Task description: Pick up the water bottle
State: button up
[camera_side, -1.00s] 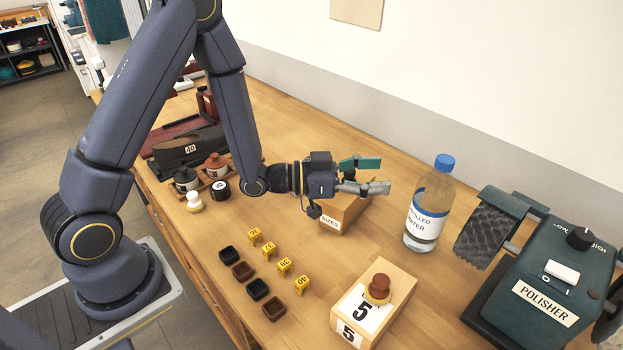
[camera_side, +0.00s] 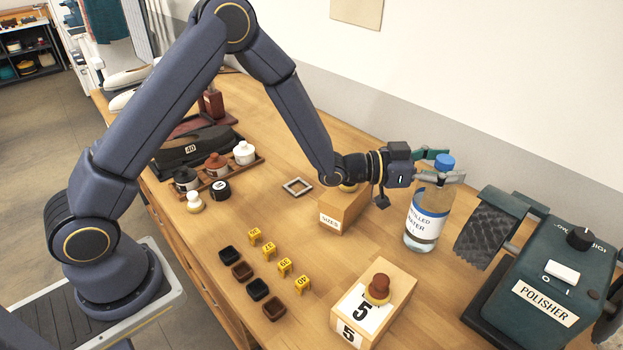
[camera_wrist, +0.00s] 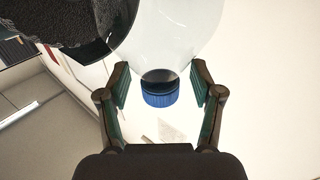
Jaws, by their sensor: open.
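The water bottle (camera_side: 427,217) is clear with a blue cap and a white and blue "distilled water" label. It stands upright on the wooden bench, left of the polisher. My gripper (camera_side: 446,172) is open at the top of the bottle, its fingers on either side of the upper part just below the cap. In the wrist view the bottle's blue cap (camera_wrist: 160,97) and clear shoulder lie between the two open fingers of my gripper (camera_wrist: 160,88), with a gap showing on each side. The bottle's lower part is out of the wrist view.
The green polisher (camera_side: 552,275) with its dark textured roll (camera_side: 490,234) stands close to the bottle's right. A box marked 5 (camera_side: 372,303) is in front, and a wooden size box (camera_side: 342,210) is to the left. The wall runs behind the bench.

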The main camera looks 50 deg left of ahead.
grip_shut()
dwell(0.5)
jog(key=shift+r, duration=0.2)
